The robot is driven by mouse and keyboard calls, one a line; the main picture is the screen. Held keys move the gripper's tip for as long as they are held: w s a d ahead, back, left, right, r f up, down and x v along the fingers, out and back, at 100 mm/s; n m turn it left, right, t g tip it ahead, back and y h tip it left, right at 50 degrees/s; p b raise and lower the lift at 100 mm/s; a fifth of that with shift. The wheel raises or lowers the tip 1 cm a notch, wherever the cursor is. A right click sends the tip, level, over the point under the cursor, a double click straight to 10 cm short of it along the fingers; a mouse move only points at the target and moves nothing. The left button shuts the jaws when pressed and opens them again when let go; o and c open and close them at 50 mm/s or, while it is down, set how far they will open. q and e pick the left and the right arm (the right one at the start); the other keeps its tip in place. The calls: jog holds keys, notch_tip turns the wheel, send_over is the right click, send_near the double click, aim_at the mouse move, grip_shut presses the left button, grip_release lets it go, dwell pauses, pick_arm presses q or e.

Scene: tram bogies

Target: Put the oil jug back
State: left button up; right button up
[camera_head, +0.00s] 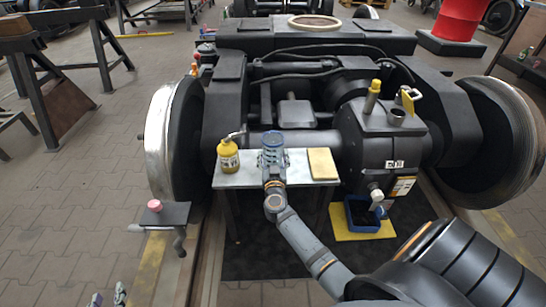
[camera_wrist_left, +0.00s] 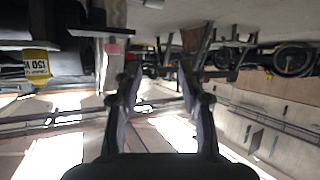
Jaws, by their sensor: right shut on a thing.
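My left gripper (camera_head: 107,299) is open and empty, low at the bottom left. Its two fingers show apart in the left wrist view (camera_wrist_left: 158,100).
A yellow pad (camera_head: 321,163) lies on the table's right. A blue tray (camera_head: 362,214) stands below the gearbox (camera_head: 385,140). A bracket with a pink-topped piece (camera_head: 160,214) stands at left. Wheels (camera_head: 172,138) flank the bogie.

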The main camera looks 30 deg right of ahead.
aim_at(273, 161)
pick_arm(q)
jog(key=shift+w+r, duration=0.1)
jog(key=shift+r, duration=0.05)
pick_arm(e)
jog(key=shift+f, duration=0.1)
jog(key=o, duration=1.3)
jog(key=shift+c, duration=0.2)
jog(key=p+v, duration=0.1)
jog(key=v, duration=0.1)
jog(key=shift+s+a, duration=0.15)
jog(key=shift+s, duration=0.1)
jog(key=p+v, duration=0.1)
jog(key=v, duration=0.2)
jog(key=shift+s+a, duration=0.15)
jog(key=shift+s, duration=0.1)
pick_arm(q)
jog(key=s+f+g+p, duration=0.1)
jog(key=s+f+g, duration=0.7)
jog(key=s+f, duration=0.3)
jog(key=shift+s+d, duration=0.45)
jog(key=shift+s, duration=0.7)
pick_arm(e)
jog(key=v, duration=0.6)
